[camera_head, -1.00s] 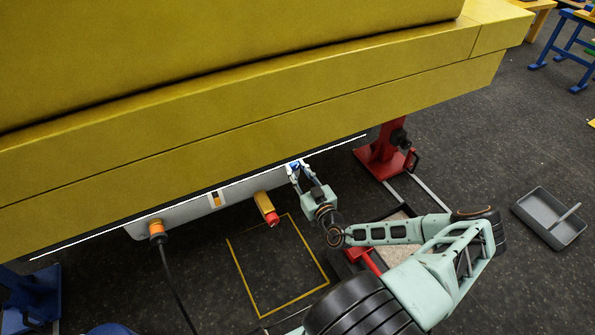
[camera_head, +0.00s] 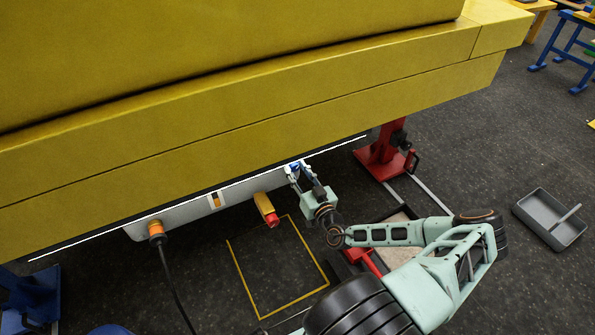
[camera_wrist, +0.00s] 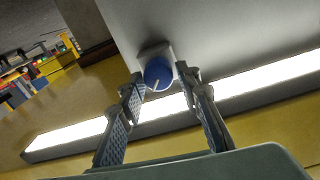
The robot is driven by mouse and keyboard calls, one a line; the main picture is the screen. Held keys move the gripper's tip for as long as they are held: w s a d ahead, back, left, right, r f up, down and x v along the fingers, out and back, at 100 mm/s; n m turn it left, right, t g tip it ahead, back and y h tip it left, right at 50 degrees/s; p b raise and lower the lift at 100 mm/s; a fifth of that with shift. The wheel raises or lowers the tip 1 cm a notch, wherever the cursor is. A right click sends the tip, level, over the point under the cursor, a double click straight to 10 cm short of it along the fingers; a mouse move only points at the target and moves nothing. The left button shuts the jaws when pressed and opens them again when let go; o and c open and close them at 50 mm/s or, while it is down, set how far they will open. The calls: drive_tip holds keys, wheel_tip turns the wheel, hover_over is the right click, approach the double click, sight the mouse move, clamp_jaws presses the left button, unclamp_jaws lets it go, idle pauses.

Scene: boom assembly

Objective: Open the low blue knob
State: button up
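The blue knob (camera_wrist: 158,74) with a white pointer mark sits on a grey panel, near the top middle of the wrist view. In the head view the knob (camera_head: 294,167) is a small blue spot at the panel's right end, under the yellow boom. My gripper (camera_wrist: 161,78) has one fingertip on each side of the knob, and both appear to touch its sides. In the head view my gripper (camera_head: 299,175) reaches up to the knob from below right. The fingertips partly hide the knob there.
The yellow boom (camera_head: 330,110) overhangs closely. A red stand (camera_head: 380,162) is to the right.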

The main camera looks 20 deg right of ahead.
drive_tip(key=shift+o, duration=0.9)
